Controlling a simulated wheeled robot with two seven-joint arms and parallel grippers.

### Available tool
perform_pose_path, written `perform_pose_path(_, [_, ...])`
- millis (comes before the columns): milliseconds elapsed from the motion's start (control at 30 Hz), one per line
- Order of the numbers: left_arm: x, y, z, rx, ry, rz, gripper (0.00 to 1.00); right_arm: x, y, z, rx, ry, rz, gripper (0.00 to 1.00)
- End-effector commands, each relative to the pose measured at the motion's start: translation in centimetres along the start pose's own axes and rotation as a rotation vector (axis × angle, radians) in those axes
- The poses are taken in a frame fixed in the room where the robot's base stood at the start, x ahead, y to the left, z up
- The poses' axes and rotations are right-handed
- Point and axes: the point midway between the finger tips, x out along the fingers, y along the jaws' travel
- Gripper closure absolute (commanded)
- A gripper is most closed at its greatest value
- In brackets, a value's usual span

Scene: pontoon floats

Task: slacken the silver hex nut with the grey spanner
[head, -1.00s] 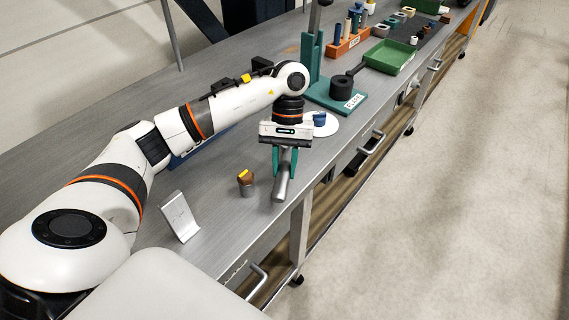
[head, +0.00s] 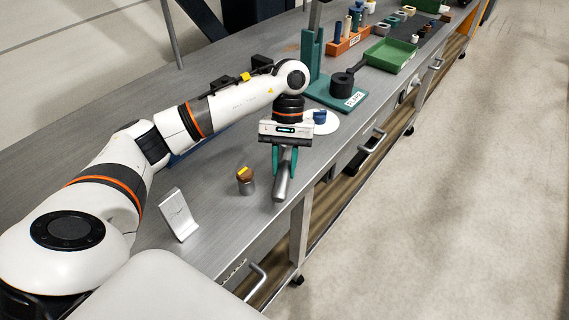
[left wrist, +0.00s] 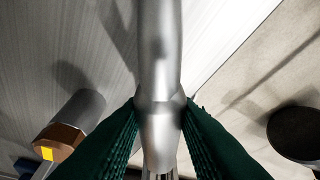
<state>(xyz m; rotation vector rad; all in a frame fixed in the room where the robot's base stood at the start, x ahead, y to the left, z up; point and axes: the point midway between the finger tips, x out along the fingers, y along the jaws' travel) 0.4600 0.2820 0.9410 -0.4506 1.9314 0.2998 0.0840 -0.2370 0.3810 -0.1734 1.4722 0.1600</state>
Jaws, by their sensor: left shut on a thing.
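My left gripper (head: 284,172) has its green fingers closed on a smooth grey metal bar (head: 281,187), which looks like the spanner's handle. The bar also runs up from between the fingers in the left wrist view (left wrist: 160,60). No spanner jaw can be made out. A short grey cylinder (head: 247,188) stands upright left of the gripper, with a brown, copper-like hex top (head: 246,174) bearing a yellow mark. In the left wrist view the hex top (left wrist: 58,141) is at lower left, apart from the bar. I cannot make out a clearly silver nut. My right gripper is out of view.
A pale tilted stand (head: 178,214) is near the bench's front left. Behind the gripper are a white disc with a blue piece (head: 320,117), a green fixture with a black ring (head: 342,85) and a green tray (head: 390,56). The bench edge is close on the right.

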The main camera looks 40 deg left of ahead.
Motion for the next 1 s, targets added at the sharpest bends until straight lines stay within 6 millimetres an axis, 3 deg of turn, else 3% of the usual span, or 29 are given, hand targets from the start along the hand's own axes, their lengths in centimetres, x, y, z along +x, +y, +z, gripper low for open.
perform_pose_path(1000, [-0.07,0.01,-0.01,0.000,0.000,-0.001,1.00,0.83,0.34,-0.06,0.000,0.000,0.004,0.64])
